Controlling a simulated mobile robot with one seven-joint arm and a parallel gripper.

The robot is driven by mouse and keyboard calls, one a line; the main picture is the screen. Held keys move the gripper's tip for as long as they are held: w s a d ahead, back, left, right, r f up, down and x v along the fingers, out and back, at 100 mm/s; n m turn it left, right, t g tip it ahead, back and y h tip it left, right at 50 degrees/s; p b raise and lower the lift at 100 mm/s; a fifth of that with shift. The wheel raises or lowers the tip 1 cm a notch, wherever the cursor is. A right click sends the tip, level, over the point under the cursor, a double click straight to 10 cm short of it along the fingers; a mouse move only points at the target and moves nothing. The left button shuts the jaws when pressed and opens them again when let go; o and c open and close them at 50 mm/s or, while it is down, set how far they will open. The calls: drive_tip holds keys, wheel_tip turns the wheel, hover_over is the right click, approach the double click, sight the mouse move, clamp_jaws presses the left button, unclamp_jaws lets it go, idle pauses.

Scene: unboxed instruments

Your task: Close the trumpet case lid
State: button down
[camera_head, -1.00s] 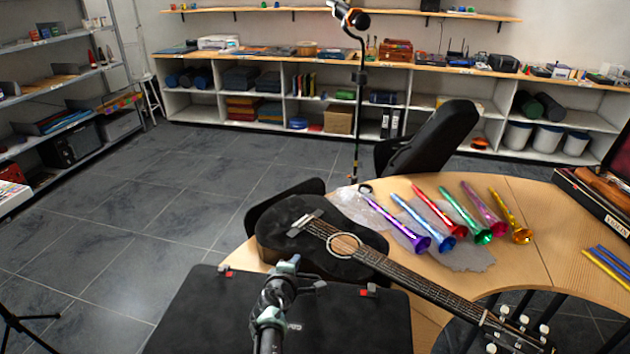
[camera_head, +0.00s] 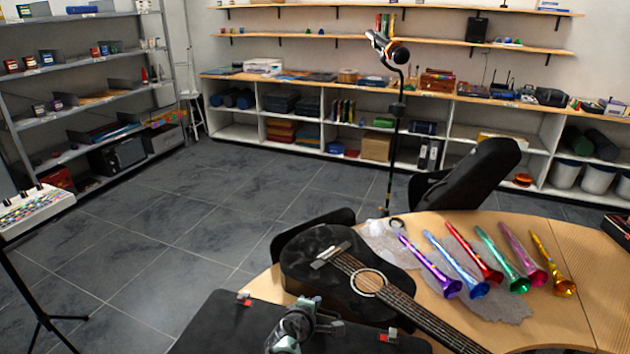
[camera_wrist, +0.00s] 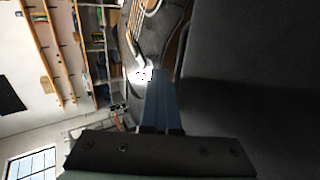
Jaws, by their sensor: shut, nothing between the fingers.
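The black trumpet case (camera_head: 215,325) lies at the bottom of the head view, cut off by the frame. It has a red latch (camera_head: 243,299) near each far corner. I see a flat dark face and no interior; I cannot tell how far the lid is from shut. My gripper (camera_head: 308,303) is over the case's far edge, between the latches, with my wrist hiding part of it. In the wrist view my gripper's fingers (camera_wrist: 161,84) are together and empty, beside a broad dark surface on the right, probably the case. Contact cannot be told.
A black guitar (camera_head: 320,262) lies just beyond the case on the wooden table (camera_head: 420,222). Several coloured trumpets (camera_head: 470,286) lie on a grey cloth to the right. A microphone stand (camera_head: 397,130) and black chair (camera_head: 480,170) are behind. Floor at left is open.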

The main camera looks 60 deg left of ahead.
wheel_tip(320, 180, up, 14)
drive_tip(key=s+d+p, duration=0.1)
drive_tip(key=s+p, duration=0.1)
drive_tip(key=p, duration=0.7)
drive_tip(key=shift+d+f+p, duration=0.2)
drive_tip(key=shift+d+p, duration=0.1)
drive_tip(key=shift+d, duration=0.1)
drive_tip(key=shift+s, duration=0.1)
